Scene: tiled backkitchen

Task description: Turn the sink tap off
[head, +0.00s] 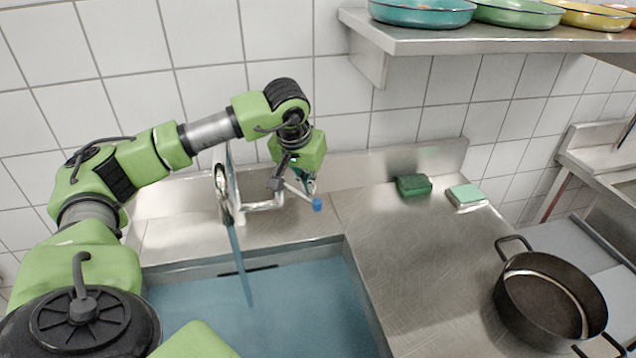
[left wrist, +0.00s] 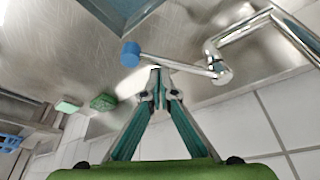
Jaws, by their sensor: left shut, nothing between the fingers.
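The chrome sink tap (head: 228,190) stands behind the basin, and a blue stream of water (head: 239,265) runs from its spout into the sink (head: 363,290). Its lever (head: 297,190) points right and towards me, ending in a blue tip (head: 317,205). In the left wrist view, the lever (left wrist: 180,64) crosses just beyond my fingertips, with the blue tip (left wrist: 130,54) to their left and the tap body (left wrist: 221,72) to their right. My left gripper (head: 309,188) is shut and empty, close beside the lever; I cannot tell whether they touch. My right gripper is out of view.
A dark green sponge (head: 413,186) and a light green sponge (head: 466,195) lie on the steel counter. A dark pot (head: 548,296) stands at the right. A shelf (head: 480,38) with colored pans overhangs the counter. The tiled wall is close behind the tap.

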